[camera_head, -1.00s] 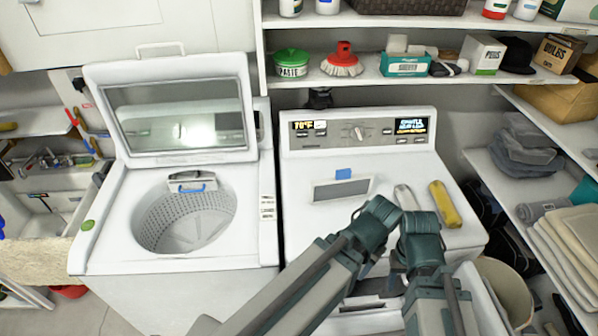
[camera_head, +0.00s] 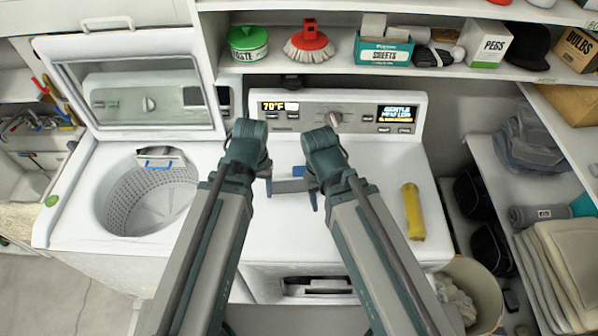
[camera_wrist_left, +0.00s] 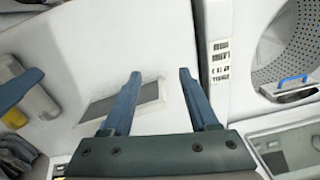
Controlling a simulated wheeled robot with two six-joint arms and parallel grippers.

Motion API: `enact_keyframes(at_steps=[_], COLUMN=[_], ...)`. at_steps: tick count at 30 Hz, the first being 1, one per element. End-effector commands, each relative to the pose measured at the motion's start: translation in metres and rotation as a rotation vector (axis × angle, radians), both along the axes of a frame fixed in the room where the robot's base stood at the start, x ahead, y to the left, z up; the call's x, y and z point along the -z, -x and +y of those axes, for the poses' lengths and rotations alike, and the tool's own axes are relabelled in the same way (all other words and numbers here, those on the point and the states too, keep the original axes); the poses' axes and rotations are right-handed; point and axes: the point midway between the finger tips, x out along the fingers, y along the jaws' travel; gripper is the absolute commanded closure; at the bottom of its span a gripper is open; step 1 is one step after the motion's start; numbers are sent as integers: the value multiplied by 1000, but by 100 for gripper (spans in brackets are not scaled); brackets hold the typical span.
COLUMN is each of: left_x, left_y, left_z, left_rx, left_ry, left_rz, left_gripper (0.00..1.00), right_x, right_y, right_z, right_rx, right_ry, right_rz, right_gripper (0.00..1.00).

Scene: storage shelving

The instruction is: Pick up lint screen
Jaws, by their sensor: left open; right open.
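A flat grey panel with a pale frame (camera_head: 287,186), which looks like the lint screen, lies on the white dryer top (camera_head: 375,225). The small blue piece at its upper edge is hard to tell from my gripper fingers. The panel also shows in the left wrist view (camera_wrist_left: 150,92). My left gripper (camera_head: 257,180) is open and empty over the panel's left side; in the left wrist view its fingertips (camera_wrist_left: 160,74) are beside and in front of it. My right gripper (camera_head: 306,190) is open near the panel's right end.
A yellow bottle (camera_head: 413,211) lies on the dryer at right. The dryer control panel (camera_head: 350,115) rises behind.

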Motion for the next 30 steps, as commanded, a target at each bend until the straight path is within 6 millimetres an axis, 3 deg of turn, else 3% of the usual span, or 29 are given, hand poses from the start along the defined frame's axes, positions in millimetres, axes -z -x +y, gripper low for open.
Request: enact_keyframes(at_steps=[1, 5, 8, 14, 24, 30], left_x=[-17, -37, -46, -47, -46, -46], left_y=[-7, -23, -41, -65, -96, -99], left_z=[9, 23, 20, -12, -95, -120], left_rx=[-20, -8, 109, 430, 1090, 1289], left_ry=[8, 26, 34, 32, 23, 23], left_rz=[-8, -25, -30, -16, 27, 41], left_gripper=[40, 40, 40, 40, 40, 40], right_x=[-17, -37, -46, -47, -46, -47], right_y=[0, 0, 0, 0, 0, 0], right_z=[0, 0, 0, 0, 0, 0], right_rx=[1, 3, 4, 4, 4, 4], right_ry=[0, -1, -1, -1, -1, -1], right_rz=[0, 1, 1, 1, 1, 1], right_gripper=[50, 50, 50, 50, 50, 50])
